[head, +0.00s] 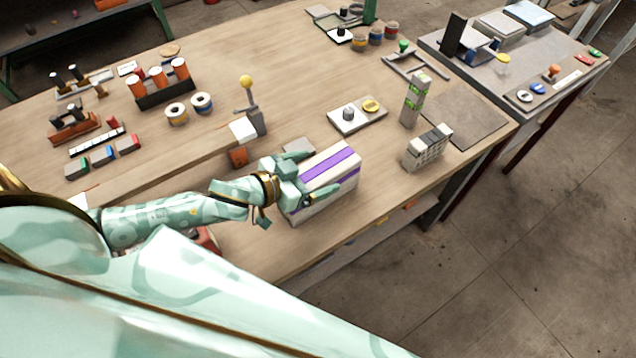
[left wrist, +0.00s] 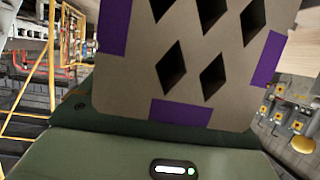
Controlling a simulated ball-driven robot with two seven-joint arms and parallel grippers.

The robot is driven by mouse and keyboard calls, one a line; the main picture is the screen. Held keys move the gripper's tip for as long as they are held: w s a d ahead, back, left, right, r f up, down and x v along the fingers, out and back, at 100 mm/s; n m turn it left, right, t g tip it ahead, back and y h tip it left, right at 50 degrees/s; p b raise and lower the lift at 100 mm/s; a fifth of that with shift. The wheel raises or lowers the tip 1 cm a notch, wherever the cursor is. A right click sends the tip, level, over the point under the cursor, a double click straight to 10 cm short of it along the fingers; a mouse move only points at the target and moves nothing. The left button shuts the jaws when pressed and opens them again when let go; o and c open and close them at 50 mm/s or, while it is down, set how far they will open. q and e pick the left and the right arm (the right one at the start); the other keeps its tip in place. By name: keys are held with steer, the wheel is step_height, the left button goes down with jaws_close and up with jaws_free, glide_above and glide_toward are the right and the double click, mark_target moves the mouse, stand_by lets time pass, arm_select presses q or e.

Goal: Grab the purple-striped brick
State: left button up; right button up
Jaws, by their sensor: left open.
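The purple-striped brick (head: 333,171) is a pale block with purple bands. It lies near the front edge of the wooden table. In the left wrist view the brick (left wrist: 215,85) shows a grey-beige face with several diamond-shaped holes and purple patches at its edges, filling the upper middle very close to the camera. My left gripper (head: 299,187) is open at the left end of the brick and covers part of it. Whether its fingers touch the brick cannot be told. My right gripper is not in view.
A grey holed block (head: 427,148) and an upright grey tower (head: 413,100) stand right of the brick. A tray with a yellow disc (head: 371,105) lies behind it. A yellow-knobbed lever (head: 247,84) stands behind my left gripper. Bare tabletop (head: 385,185) lies just right of the brick.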

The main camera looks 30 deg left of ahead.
arm_select(q)
steer(key=c, duration=1.9)
steer(key=shift+r, duration=0.15)
jaws_close()
steer(key=shift+r, duration=0.1)
